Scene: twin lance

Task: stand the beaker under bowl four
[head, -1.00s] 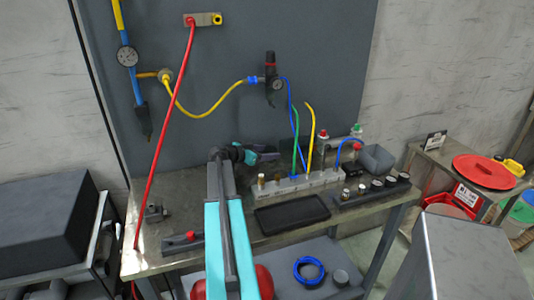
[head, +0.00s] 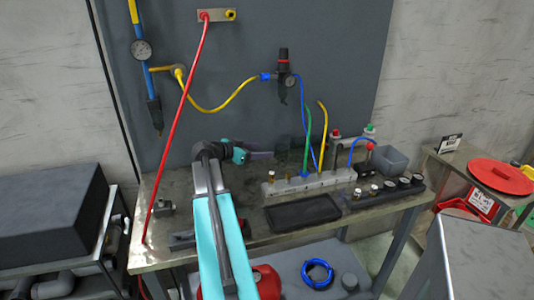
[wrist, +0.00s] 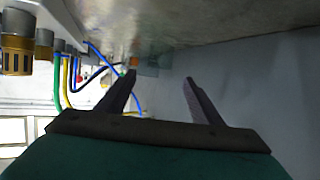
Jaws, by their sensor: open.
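My gripper (head: 262,155) reaches over the bench behind the left end of a pale manifold block (head: 310,184). In the wrist view the two dark fingers (wrist: 158,80) are spread apart with nothing held between them. A small pale teal, see-through patch (wrist: 148,64) shows beyond the fingertips; I cannot tell whether it is the beaker. No beaker can be made out for sure in the head view. A row of dark round-topped fittings (head: 390,187) stands at the bench's right front. I cannot read any bowl numbers.
A black tray (head: 304,212) lies in front of the manifold. Green, yellow and blue hoses (head: 308,140) rise from it. A red hose (head: 180,125) crosses the left side. Brass fittings (wrist: 17,45) are close at the wrist view's left.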

